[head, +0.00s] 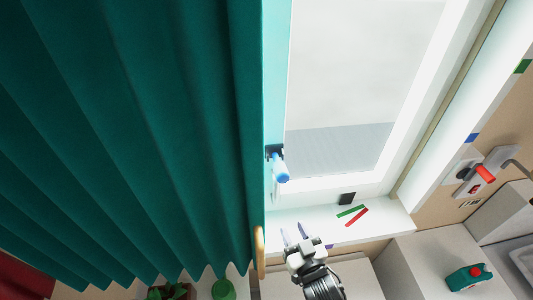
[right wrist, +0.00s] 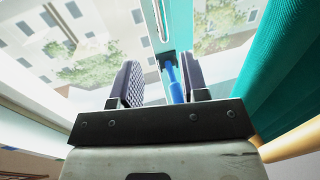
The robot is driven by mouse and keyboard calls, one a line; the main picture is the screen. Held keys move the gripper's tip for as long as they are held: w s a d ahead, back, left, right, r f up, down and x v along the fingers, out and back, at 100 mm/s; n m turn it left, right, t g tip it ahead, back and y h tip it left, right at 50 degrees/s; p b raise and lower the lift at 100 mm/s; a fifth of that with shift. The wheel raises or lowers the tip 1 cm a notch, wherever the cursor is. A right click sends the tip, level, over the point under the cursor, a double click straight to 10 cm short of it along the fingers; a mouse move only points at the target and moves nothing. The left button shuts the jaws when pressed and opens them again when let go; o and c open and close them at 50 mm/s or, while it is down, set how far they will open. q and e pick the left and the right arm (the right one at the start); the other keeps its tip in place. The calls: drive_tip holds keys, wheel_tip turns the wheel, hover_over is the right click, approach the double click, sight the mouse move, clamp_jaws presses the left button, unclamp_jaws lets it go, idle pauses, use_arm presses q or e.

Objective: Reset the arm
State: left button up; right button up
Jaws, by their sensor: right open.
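My right gripper (head: 293,236) is at the lower middle of the head view, in front of the window sill. Its two fingers stand apart with nothing gripped between them. In the right wrist view the open fingers (right wrist: 162,88) point up toward the window. A blue handle (head: 281,170) sits on the teal window frame, above the gripper in the head view. In the right wrist view the blue handle (right wrist: 174,80) shows beyond the fingers, near the right one; I see no contact. My left gripper is not in view.
A green curtain (head: 130,120) fills the left side. A white sill (head: 382,218) holds a green strip, a red strip and a small black block. A wall socket with a red plug (head: 484,174) is at right. A green container (head: 468,276) stands at lower right.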

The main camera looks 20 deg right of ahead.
drive_tip(key=s+d+f+g, duration=0.1)
drive_tip(key=s+f+g, duration=0.35)
drive_tip(key=s, duration=0.45)
drive_tip(key=s+d+f+n+g, duration=0.1)
drive_tip(key=s+d+f+g, duration=0.1)
drive_tip(key=s+f+g, duration=0.45)
drive_tip(key=s+d+f+g, duration=0.1)
drive_tip(key=s+f+g, duration=0.15)
drive_tip(key=s, duration=0.85)
wheel_tip(320, 180, up, 15)
drive_tip(key=p, duration=1.5)
drive_tip(key=shift+s+r+g+h, duration=0.15)
drive_tip(key=shift+s+g+h, duration=0.05)
drive_tip(key=shift+g+h, duration=0.25)
drive_tip(key=shift+d, duration=0.1)
wheel_tip(320, 180, down, 60)
drive_tip(key=b, duration=5.9)
drive_tip(key=shift+b, duration=0.4)
